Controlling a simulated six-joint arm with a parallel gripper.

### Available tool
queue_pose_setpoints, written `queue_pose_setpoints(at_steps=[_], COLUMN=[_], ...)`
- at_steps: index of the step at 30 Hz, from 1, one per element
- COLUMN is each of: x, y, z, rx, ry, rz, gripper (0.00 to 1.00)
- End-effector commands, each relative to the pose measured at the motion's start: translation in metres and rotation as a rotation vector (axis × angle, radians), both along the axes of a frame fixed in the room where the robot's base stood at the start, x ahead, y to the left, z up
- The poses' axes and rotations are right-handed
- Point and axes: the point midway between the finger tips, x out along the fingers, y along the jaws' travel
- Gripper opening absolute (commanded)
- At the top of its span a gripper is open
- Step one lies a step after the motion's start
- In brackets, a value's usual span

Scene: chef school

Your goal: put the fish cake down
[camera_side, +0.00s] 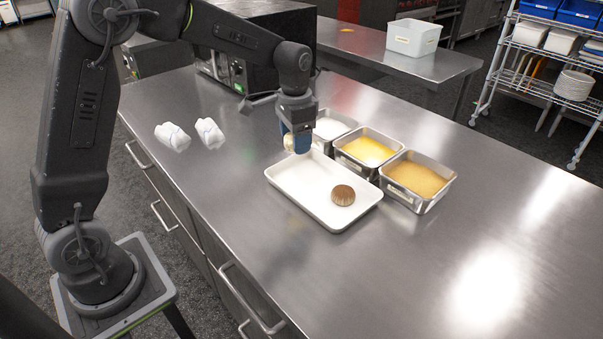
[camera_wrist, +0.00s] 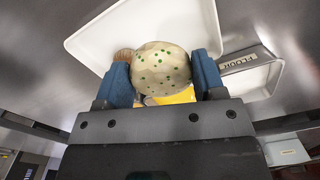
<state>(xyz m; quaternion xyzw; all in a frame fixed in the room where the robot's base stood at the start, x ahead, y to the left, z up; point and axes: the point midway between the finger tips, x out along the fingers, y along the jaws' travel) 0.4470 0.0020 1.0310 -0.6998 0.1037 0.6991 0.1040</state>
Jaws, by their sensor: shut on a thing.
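The fish cake (camera_wrist: 160,70) is a pale round patty with green flecks. My gripper (camera_wrist: 161,82) is shut on it, with a blue finger on each side. In the side view the fish cake (camera_side: 298,143) shows pale at the tip of my gripper (camera_side: 297,142), above the far left end of the white tray (camera_side: 305,197). A brown breaded cake (camera_side: 343,195) lies on the tray toward its near right end. The wrist view shows the white tray (camera_wrist: 95,42) behind the held fish cake, with the brown cake partly hidden.
Three metal pans stand along the tray's far side: one with white contents (camera_side: 330,127), one with yellow (camera_side: 368,150), one with golden crumbs (camera_side: 417,180). Two crumpled white cloths (camera_side: 173,136) lie to the left. The steel counter (camera_side: 480,190) is clear at right.

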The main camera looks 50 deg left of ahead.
Motion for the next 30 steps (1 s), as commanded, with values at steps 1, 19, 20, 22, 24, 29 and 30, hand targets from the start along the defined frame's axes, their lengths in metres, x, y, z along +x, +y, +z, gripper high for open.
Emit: queue_pose_setpoints(at_steps=[1, 19, 20, 22, 24, 29, 30], x=[0.008, 0.142, 0.146, 0.156, 0.163, 0.172, 0.174], y=[0.003, 0.063, 0.067, 0.074, 0.081, 0.093, 0.095], z=[0.0, -0.012, -0.014, -0.018, -0.023, -0.031, -0.033], rx=[0.0, 0.0, 0.0, 0.0, 0.0, 0.0, 0.0], ry=[0.0, 0.003, 0.003, 0.003, 0.003, 0.003, 0.003], rz=[0.005, 0.183, 0.193, 0.214, 0.234, 0.27, 0.277], gripper=[0.52, 0.52, 0.52, 0.52, 0.52, 0.52, 0.52])
